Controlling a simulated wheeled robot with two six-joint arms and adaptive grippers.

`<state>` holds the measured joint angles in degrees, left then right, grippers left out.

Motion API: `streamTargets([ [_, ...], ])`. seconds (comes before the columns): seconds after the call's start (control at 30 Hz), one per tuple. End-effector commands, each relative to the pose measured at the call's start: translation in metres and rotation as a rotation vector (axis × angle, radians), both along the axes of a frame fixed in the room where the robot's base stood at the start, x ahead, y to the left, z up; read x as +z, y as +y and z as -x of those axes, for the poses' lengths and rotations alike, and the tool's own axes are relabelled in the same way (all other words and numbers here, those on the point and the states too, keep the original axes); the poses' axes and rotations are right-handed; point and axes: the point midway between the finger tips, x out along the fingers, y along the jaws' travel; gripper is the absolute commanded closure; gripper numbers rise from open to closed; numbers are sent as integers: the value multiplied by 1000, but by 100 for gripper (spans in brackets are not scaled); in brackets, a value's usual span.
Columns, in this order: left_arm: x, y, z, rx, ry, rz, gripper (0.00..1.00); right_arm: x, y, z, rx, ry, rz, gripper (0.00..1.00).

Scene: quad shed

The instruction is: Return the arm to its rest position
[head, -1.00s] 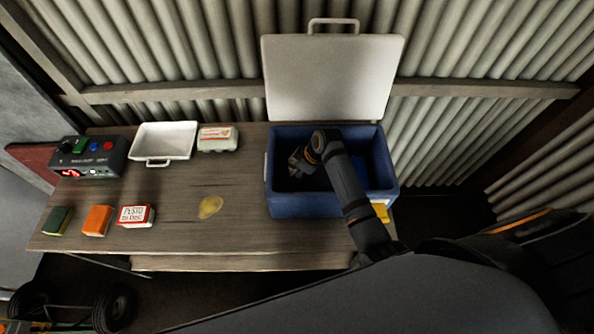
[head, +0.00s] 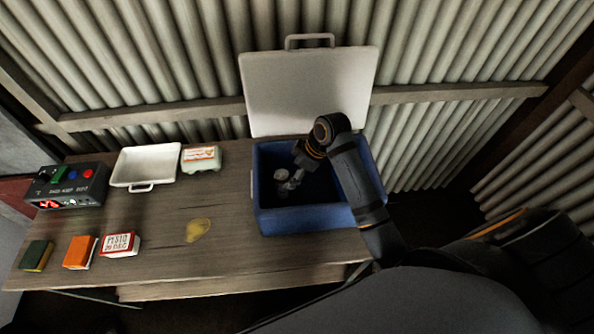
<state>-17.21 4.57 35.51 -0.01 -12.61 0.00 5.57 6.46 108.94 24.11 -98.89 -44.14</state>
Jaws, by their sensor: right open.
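My right arm reaches over the open blue cooler (head: 305,222) from the lower right. Its right gripper (head: 288,181) points down into the cooler at the left of its inside, in shadow. The gripper is open, and I see nothing held in it. The small pale shapes around the fingertips are too dim to tell apart. The cooler's white lid (head: 308,92) stands up against the wall behind. My left gripper is out of view.
On the wooden table (head: 225,262) are a control box (head: 68,188), a white tray (head: 145,167), an egg carton (head: 201,158), a pesto box (head: 120,244), an orange block (head: 80,252), a green block (head: 36,255) and a yellow patch (head: 198,230). A corrugated wall closes the back.

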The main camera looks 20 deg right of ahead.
Motion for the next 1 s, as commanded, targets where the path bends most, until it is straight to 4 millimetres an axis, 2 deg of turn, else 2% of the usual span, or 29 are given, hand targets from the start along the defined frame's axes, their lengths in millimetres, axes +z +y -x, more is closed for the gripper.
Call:
streamTargets([
  [0.2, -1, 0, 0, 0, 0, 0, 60, 13, -4, 4, 1, 1, 0, 29],
  [0.67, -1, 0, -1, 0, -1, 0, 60, 13, -4, 4, 0, 1, 0, 29],
  [0.77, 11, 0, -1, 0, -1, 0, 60, 25, -4, 4, 1, 0, 0, 29],
  [1.0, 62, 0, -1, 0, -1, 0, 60, 75, -4, 4, 1, 1, 0, 29],
])
